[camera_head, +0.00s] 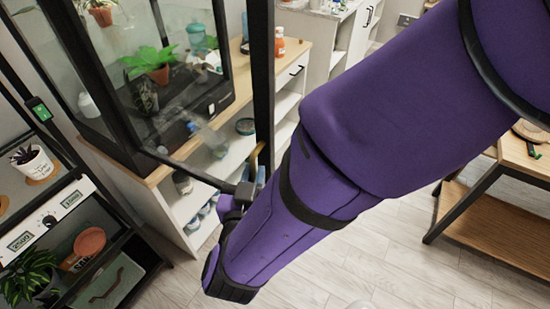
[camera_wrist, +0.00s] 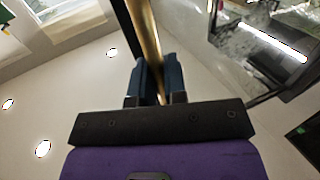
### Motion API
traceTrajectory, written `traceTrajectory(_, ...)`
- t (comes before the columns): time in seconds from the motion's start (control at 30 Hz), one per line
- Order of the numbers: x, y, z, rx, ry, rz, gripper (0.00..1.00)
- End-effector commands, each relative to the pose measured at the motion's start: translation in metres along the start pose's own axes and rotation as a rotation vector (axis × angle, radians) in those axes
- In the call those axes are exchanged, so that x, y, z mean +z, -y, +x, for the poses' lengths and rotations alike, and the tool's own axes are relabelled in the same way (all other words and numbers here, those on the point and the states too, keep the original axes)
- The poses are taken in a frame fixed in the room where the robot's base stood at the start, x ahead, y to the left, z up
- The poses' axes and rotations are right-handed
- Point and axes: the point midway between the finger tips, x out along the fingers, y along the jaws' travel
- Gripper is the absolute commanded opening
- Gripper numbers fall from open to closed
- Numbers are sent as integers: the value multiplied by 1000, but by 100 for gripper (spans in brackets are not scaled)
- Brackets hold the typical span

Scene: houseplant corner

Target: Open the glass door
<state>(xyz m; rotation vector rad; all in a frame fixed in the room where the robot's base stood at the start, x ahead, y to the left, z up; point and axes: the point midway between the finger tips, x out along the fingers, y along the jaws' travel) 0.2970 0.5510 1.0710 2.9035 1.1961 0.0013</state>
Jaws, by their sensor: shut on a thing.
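The glass door (camera_head: 263,85) has a black frame and belongs to the black-framed glass plant cabinet (camera_head: 222,95). In the head view it stands swung out from the cabinet front, with its bottom rail over the floor side of the counter. A brass-coloured handle (camera_head: 257,155) is on the door's free edge; it also shows in the wrist view (camera_wrist: 147,35). My gripper (camera_wrist: 157,68) is shut on this handle, one dark finger on each side. In the head view my purple arm hides part of the gripper.
Potted plants, including a fern in a terracotta pot (camera_head: 160,72), stand inside the cabinet. A black shelf rack (camera_head: 110,215) with a white-potted succulent (camera_head: 35,162) is at left. A wooden table (camera_head: 520,170) is at right.

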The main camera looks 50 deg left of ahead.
Motion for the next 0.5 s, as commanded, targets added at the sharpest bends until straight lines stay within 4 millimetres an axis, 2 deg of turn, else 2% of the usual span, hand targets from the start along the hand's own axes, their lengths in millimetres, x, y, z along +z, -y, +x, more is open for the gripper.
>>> traceTrajectory(0.47, 0, 2, -3, 2, 0, -3, 0)
traceTrajectory(0.5, 0, 2, -3, 2, 0, -3, 17)
